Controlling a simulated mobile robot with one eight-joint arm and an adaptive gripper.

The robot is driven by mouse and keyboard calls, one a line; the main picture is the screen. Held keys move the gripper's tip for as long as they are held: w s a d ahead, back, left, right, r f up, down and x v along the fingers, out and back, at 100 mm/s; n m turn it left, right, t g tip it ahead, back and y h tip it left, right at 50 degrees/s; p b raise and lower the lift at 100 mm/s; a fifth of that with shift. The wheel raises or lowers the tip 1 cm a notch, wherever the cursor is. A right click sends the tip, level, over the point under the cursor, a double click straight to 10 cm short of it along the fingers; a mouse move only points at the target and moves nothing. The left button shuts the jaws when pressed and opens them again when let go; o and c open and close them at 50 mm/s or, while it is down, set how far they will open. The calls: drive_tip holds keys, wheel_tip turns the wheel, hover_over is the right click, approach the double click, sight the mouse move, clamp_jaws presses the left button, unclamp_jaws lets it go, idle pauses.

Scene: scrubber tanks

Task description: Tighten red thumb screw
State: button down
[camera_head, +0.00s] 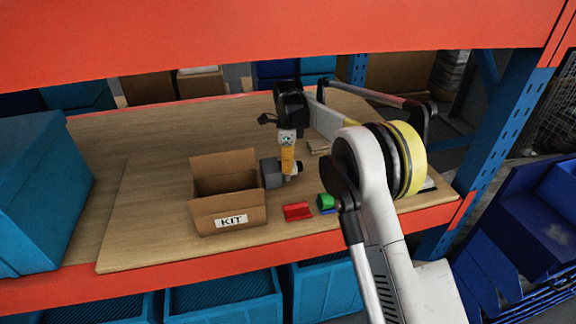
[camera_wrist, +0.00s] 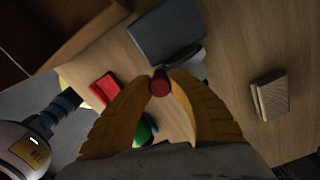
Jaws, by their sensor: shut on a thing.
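The red thumb screw (camera_wrist: 160,84) shows between the two yellow fingertips of my gripper (camera_wrist: 161,86) in the wrist view. The fingers are shut on its sides. A grey block-shaped part (camera_wrist: 166,32) lies just beyond the screw, with a paler round part beside it. In the head view my gripper (camera_head: 287,172) points down beside the grey block (camera_head: 271,173), to the right of the box. The screw itself is hidden there by the fingers. I cannot tell how deep the screw sits.
An open cardboard box (camera_head: 229,205) labelled KIT stands left of the grey block. A red piece (camera_head: 297,211) and a green piece (camera_head: 326,200) lie in front on the wooden board (camera_head: 150,220). A small wooden-looking block (camera_head: 319,147) lies behind. A red shelf beam (camera_head: 300,30) runs overhead.

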drive_tip(key=c, duration=1.3)
unclamp_jaws()
drive_tip(key=shift+r+p, duration=1.45)
drive_tip(key=shift+r, duration=1.1)
